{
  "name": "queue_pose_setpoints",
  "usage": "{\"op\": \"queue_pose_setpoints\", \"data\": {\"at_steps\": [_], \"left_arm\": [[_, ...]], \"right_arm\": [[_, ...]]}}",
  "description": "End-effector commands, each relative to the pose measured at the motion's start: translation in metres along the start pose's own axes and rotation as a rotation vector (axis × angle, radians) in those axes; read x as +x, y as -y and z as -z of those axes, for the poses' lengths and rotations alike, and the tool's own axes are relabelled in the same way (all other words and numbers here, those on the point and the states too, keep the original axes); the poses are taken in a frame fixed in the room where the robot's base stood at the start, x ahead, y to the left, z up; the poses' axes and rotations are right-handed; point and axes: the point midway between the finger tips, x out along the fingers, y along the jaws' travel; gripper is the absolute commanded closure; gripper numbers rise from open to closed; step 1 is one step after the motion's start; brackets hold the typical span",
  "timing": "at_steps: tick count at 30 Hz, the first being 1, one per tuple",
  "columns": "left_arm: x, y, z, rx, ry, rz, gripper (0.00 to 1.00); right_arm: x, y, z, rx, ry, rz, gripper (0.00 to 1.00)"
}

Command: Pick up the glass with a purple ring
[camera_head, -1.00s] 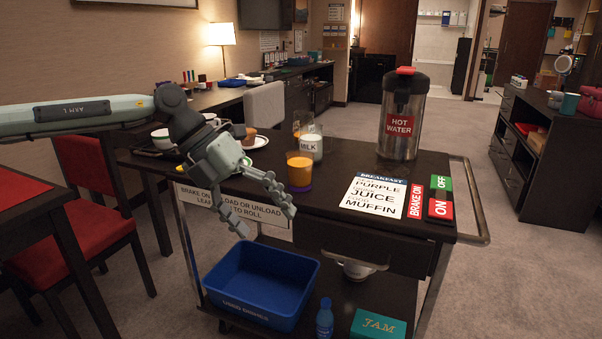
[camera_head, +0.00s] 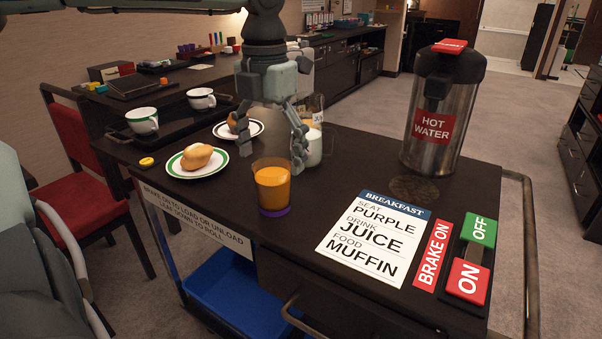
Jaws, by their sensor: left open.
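The glass with a purple ring (camera_head: 272,183) stands upright on the dark cart top (camera_head: 330,180), filled with orange juice, the purple ring around its base. My left gripper (camera_head: 271,160) is open and points down, just behind the glass in the picture. Its fingers are spread and empty, and I see no contact with the glass. One finger partly covers a glass of milk (camera_head: 315,147) behind and to the right. My right gripper is not in view.
Plates with a bun (camera_head: 196,157) and a muffin lie left of the gripper. A hot water urn (camera_head: 441,110) stands at right. A breakfast card (camera_head: 373,238) and brake switch (camera_head: 471,258) lie in front.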

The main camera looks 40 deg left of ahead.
Motion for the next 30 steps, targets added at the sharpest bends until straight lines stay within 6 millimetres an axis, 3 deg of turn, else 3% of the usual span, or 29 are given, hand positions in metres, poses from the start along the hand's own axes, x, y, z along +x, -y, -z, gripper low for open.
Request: {"op": "queue_pose_setpoints", "data": {"at_steps": [12, 19, 28, 30], "left_arm": [[0.041, -0.001, -0.001, 0.000, -0.005, 0.003, 0.16], [0.073, -0.002, -0.004, 0.000, -0.004, 0.002, 0.16], [0.078, -0.002, -0.004, 0.000, 0.001, 0.002, 0.16], [0.078, -0.002, -0.004, 0.000, 0.001, 0.002, 0.23]], "right_arm": [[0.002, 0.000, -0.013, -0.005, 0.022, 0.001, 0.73], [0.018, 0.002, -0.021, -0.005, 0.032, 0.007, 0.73], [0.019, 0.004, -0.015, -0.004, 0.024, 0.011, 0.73], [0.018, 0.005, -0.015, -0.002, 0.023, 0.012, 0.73]]}}
